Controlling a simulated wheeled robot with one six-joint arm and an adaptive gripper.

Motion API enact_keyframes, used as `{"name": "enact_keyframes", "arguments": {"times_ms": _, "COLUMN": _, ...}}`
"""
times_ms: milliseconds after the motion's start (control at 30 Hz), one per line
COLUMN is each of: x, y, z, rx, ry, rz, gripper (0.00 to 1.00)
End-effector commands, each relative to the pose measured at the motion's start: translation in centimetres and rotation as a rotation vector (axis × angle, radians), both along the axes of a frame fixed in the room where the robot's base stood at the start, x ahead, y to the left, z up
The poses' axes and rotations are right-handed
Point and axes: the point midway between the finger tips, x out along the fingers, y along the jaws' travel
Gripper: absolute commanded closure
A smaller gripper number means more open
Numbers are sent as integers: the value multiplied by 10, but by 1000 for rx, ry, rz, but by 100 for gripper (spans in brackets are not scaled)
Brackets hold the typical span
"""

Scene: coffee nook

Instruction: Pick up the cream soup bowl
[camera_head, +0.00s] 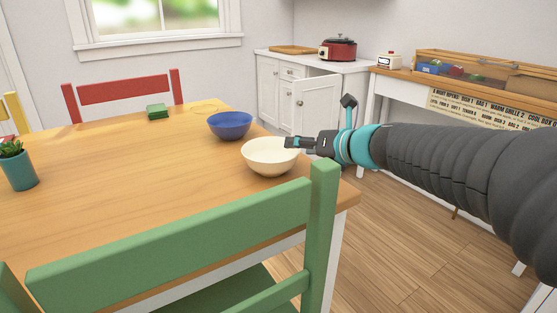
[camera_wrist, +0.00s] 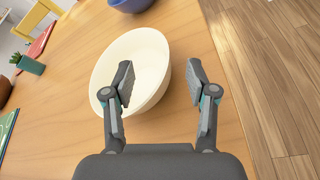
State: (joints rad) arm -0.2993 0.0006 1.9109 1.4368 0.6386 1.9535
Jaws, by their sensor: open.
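The cream soup bowl (camera_head: 268,158) stands upright and empty on the wooden table, near its right edge. In the wrist view the cream bowl (camera_wrist: 140,52) lies ahead and to the left. My gripper (camera_head: 296,143) reaches in from the right at the bowl's right rim. In the wrist view my gripper (camera_wrist: 160,84) is open. Its left finger overlaps the bowl's inside in the picture, and its right finger is outside the right rim over bare table. I cannot tell whether either finger touches the bowl.
A blue bowl (camera_head: 230,125) stands just behind the cream bowl. A green chair (camera_head: 190,230) stands at the table's front and a red chair (camera_head: 122,90) at the back. A potted plant (camera_head: 20,168) and green folded cloth (camera_head: 157,111) are on the table. Open floor lies right.

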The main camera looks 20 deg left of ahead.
Motion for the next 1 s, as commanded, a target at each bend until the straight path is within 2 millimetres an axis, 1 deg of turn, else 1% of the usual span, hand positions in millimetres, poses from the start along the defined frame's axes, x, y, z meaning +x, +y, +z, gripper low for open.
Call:
{"name": "enact_keyframes", "arguments": {"times_ms": 33, "x": 3, "y": 4, "z": -3, "rx": -1, "ry": 1, "rz": 1, "gripper": 43}}
{"name": "enact_keyframes", "arguments": {"times_ms": 333, "x": 10, "y": 17, "z": -7, "rx": -2, "ry": 0, "rz": 2, "gripper": 43}}
{"name": "enact_keyframes", "arguments": {"times_ms": 633, "x": 29, "y": 49, "z": -19, "rx": -2, "ry": -2, "rz": 1, "gripper": 43}}
{"name": "enact_keyframes", "arguments": {"times_ms": 733, "x": 32, "y": 53, "z": -21, "rx": -2, "ry": -1, "rz": 0, "gripper": 43}}
{"name": "enact_keyframes", "arguments": {"times_ms": 900, "x": 32, "y": 52, "z": -20, "rx": -2, "ry": -2, "rz": 0, "gripper": 43}}
{"name": "enact_keyframes", "arguments": {"times_ms": 967, "x": 32, "y": 52, "z": -20, "rx": -2, "ry": -2, "rz": 0, "gripper": 58}}
{"name": "enact_keyframes", "arguments": {"times_ms": 1000, "x": 32, "y": 52, "z": -20, "rx": -2, "ry": -2, "rz": 0, "gripper": 68}}
